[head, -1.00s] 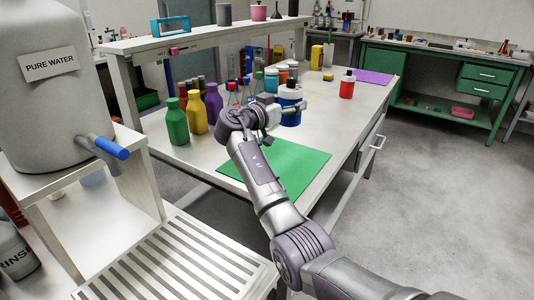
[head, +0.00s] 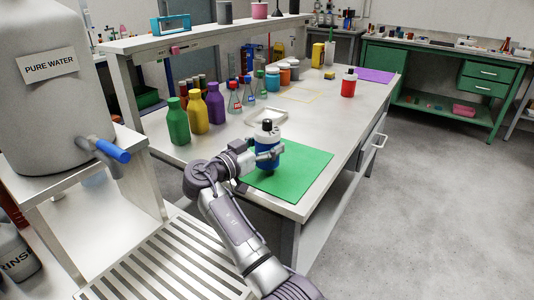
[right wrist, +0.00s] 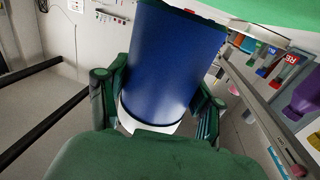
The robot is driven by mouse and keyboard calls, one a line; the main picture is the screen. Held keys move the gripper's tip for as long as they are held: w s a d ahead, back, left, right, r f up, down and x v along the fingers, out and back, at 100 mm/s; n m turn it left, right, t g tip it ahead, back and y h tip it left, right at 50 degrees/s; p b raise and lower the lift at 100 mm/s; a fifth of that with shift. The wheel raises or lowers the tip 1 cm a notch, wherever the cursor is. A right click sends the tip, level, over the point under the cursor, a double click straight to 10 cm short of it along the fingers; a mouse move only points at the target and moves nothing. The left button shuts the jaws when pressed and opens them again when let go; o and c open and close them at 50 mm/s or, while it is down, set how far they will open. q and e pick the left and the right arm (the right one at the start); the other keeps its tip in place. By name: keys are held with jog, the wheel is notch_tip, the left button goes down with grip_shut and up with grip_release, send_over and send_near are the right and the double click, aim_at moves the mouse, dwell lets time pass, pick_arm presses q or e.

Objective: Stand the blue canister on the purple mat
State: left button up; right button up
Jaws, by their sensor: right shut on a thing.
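The blue canister (head: 267,160), with a white upper part and black cap, is upright over the green mat (head: 303,168). I cannot tell whether its base touches that mat. My right gripper (head: 268,152) is shut on the canister. In the right wrist view the canister's blue body (right wrist: 172,65) fills the space between the green fingers of the right gripper (right wrist: 155,108). The purple mat (head: 375,76) lies bare at the far right end of the bench. My left gripper is not in view.
A red canister (head: 348,86) stands on the bench just in front of the purple mat. A shallow tray (head: 267,116) lies behind the blue canister. Green (head: 178,124), yellow (head: 197,114) and purple (head: 215,104) bottles stand at the left. Bench space is clear right of the tray.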

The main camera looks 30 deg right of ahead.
jog(key=shift+f, duration=1.35)
jog(key=o, duration=1.2)
